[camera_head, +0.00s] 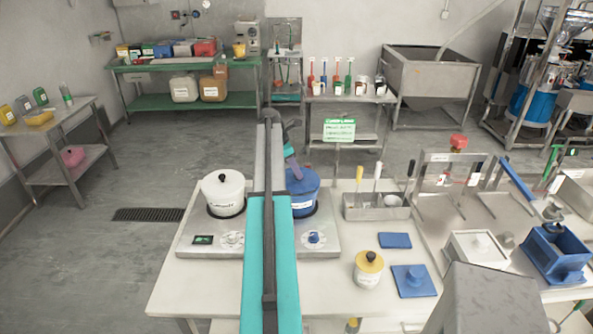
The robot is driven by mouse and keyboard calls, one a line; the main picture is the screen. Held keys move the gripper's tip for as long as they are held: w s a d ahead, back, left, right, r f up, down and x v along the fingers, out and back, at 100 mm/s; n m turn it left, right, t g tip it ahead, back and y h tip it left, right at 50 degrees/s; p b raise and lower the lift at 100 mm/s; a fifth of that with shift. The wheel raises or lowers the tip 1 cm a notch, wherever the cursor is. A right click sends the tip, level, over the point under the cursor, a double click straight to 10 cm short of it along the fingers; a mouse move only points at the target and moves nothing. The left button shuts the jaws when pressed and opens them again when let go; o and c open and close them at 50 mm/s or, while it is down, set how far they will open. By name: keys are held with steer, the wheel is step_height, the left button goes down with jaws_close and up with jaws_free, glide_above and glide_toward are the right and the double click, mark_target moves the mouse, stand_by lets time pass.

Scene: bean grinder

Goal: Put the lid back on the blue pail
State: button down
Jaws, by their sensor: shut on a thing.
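The blue pail (305,203) stands on the right side of a metal two-place unit on the near table, its left part hidden behind my arm. My gripper (294,172) is at the top of the pail, pointing down, and is shut on what looks like the pail's blue lid (309,182). My arm hides much of the grip. I cannot tell whether the lid rests on the rim or is just above it.
A white lidded pot (223,196) stands left of my arm on the metal unit (268,243). To the right are a utensil tray (376,212), a yellow-lidded jar (368,272), a blue pad (395,240) and a blue square piece with a knob (413,281).

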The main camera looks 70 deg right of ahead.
stand_by(0.8)
steer(key=c, duration=0.9)
jaws_free()
steer(key=shift+r+p, duration=0.1)
steer(key=shift+p, duration=0.2)
steer(key=shift+r+p, duration=2.1)
steer(key=shift+r, duration=1.3)
jaws_close()
steer(key=shift+f+b, duration=0.7)
steer(key=shift+f, duration=1.8)
